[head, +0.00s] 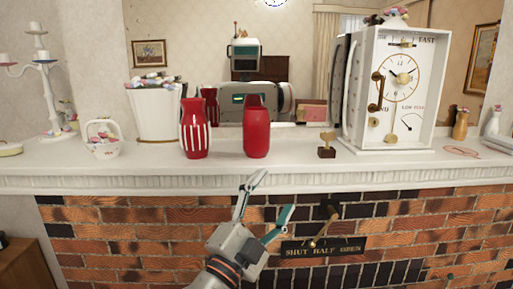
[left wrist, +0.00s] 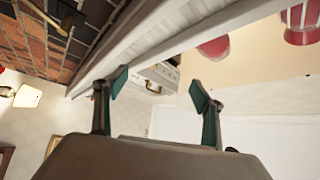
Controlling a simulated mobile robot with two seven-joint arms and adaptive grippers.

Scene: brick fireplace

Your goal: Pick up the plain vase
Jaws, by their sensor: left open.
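The plain red vase (head: 256,128) stands upright on the white mantel shelf, just right of a red vase with white stripes (head: 195,130). My left gripper (head: 272,196) is open and empty, in front of the brickwork below the shelf edge and below the plain vase, apart from it. In the left wrist view my left gripper's fingers (left wrist: 160,88) are spread with nothing between them. A plain red shape, likely the plain vase (left wrist: 214,47), shows there partly hidden by the shelf edge, with the striped vase (left wrist: 301,25) to its right. My right gripper is not in view.
The mantel shelf (head: 120,180) juts out above my left gripper. A white bucket (head: 157,115) and small basket (head: 102,140) stand left of the vases. A small brown block (head: 326,146) and a large white clock (head: 395,85) stand right. A mirror behind shows reflections.

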